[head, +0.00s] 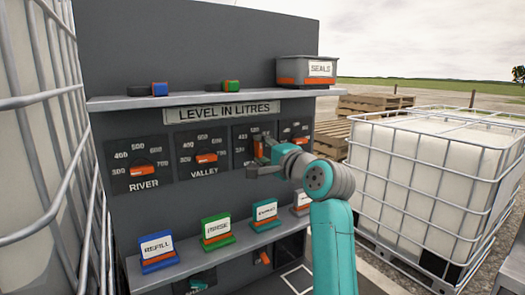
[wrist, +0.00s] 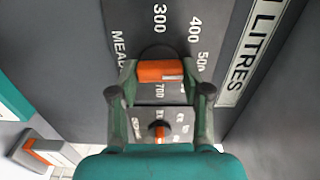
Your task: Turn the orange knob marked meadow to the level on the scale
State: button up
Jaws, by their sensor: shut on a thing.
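The orange knob marked meadow (wrist: 158,70) is a bar on a dark round base on the third dial plate from the left. Its label shows only as "MEAD" in the wrist view. The numbers 300, 400, 500 and 700 show around it, partly covered. My gripper (wrist: 161,77) is shut on the knob, one finger on each end of the bar. A pale strip shows near the bar's right end; I cannot tell the exact level it points to. In the head view my gripper (head: 264,152) is at the panel and largely hides this dial.
Dials marked river (head: 141,172) and valley (head: 206,158) stand to the left, another dial (head: 299,134) close on the right. A shelf above holds a seals bin (head: 306,70). A lower ledge carries several labelled cards, including refill (head: 157,248). A caged tank (head: 430,170) stands right.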

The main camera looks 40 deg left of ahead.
jog(key=shift+m, duration=0.3)
jog(key=o, duration=1.2)
jog(key=shift+c, duration=0.2)
jog(key=shift+d, duration=0.1)
jog(key=v, duration=1.2)
jog(key=shift+f, duration=0.1)
